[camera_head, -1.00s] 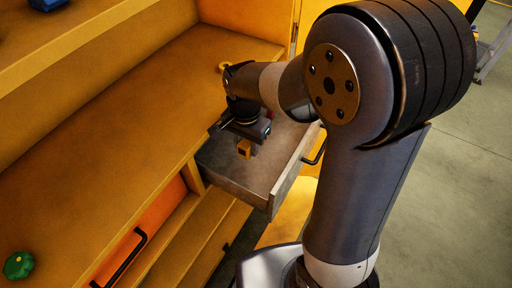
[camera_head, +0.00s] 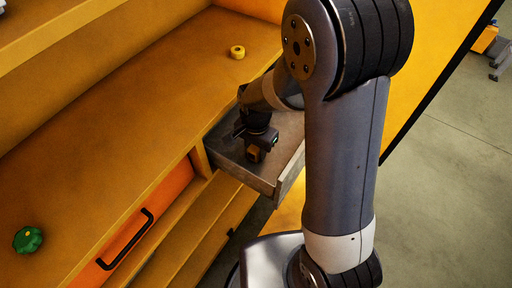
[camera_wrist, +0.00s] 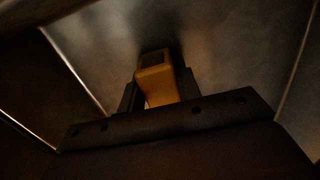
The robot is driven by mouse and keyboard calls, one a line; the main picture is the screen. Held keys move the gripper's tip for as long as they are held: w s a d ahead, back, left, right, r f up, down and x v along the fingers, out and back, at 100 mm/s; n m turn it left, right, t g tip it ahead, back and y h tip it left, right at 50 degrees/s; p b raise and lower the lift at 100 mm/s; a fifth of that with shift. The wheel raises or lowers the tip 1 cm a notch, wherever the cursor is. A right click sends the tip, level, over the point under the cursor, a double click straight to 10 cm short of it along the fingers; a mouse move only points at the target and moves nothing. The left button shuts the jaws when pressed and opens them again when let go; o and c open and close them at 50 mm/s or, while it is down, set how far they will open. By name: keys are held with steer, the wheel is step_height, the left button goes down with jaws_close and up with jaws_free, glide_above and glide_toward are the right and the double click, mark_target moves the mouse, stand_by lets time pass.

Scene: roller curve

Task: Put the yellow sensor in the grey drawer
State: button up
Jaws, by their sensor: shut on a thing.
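The yellow sensor (camera_head: 254,155) is a small block with a dark end face, and it also shows in the wrist view (camera_wrist: 156,84). My gripper (camera_head: 258,147) is shut on it, with one dark finger on each side in the wrist view (camera_wrist: 158,92). The grey drawer (camera_head: 247,176) is pulled open below the bench top. The gripper and sensor are inside the drawer's outline, over its bare floor (camera_wrist: 225,50). I cannot tell whether the sensor touches the floor. My arm hides the drawer's right part.
A yellow ring (camera_head: 237,51) lies on the bench top (camera_head: 130,115) behind the drawer. A green knob-like part (camera_head: 28,240) lies at the front left. An orange drawer front with a black handle (camera_head: 125,240) is shut at left. The drawer walls stand close around my gripper.

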steer(key=o, duration=1)
steer(key=shift+f, duration=0.1)
step_height(320, 180, up, 12)
steer(key=shift+r+p, duration=0.2)
steer(key=shift+p, duration=0.2)
